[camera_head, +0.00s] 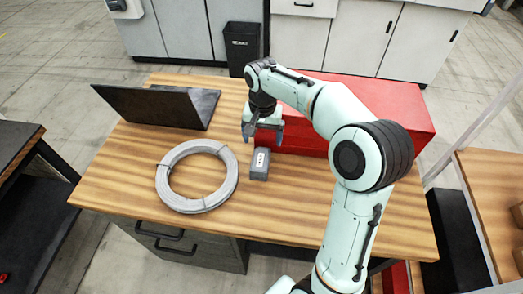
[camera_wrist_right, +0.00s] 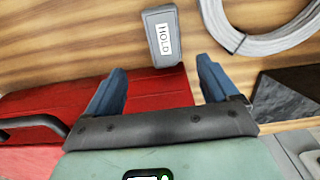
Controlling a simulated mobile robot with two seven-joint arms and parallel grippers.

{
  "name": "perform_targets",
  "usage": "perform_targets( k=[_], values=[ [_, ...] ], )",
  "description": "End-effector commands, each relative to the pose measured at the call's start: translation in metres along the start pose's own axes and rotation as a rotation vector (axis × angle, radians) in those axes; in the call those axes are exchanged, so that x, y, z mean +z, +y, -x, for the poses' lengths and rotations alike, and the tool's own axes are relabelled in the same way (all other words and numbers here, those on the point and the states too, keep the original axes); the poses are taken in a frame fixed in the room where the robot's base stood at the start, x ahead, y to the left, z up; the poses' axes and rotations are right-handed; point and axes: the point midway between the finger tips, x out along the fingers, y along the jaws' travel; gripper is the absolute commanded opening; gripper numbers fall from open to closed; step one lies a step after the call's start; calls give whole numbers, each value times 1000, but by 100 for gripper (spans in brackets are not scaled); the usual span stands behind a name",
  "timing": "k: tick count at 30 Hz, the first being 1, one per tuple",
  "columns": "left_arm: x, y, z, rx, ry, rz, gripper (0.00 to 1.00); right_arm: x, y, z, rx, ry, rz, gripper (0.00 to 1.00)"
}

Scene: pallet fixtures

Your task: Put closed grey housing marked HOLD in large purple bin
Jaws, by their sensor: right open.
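The grey housing (camera_head: 260,173) lies on the wooden table, between the coil and the red box. In the right wrist view the closed housing (camera_wrist_right: 158,17) shows a white label reading HOLD. My right gripper (camera_head: 263,138) is open and empty, on the far side of the housing. In the right wrist view the open fingers (camera_wrist_right: 162,68) point toward the housing, which lies just beyond the tips and apart from them. My left gripper is not in view. I see no large purple bin in either view.
A coil of grey cable (camera_head: 163,187) lies left of the housing. A long red box (camera_head: 400,105) with a handle fills the back right, beside my gripper. A black waste bin (camera_head: 241,45) stands behind the table.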

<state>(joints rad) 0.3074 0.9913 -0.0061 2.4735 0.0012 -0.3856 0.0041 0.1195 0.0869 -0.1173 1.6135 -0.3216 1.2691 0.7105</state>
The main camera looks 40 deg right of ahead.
Motion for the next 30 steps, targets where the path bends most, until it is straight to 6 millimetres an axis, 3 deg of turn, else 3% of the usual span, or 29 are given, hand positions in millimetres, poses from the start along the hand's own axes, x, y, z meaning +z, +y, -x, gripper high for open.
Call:
perform_targets(
  k=[2,12,23,30],
  values=[
    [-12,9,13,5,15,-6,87,1,-3,6,-8,3,2,87],
    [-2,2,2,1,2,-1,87,4,2,-59,1,-6,-2,87],
    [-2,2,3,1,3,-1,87,3,-2,-91,-2,-3,-2,87],
    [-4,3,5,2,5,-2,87,3,-5,-126,-3,-3,-2,87]
  ],
)
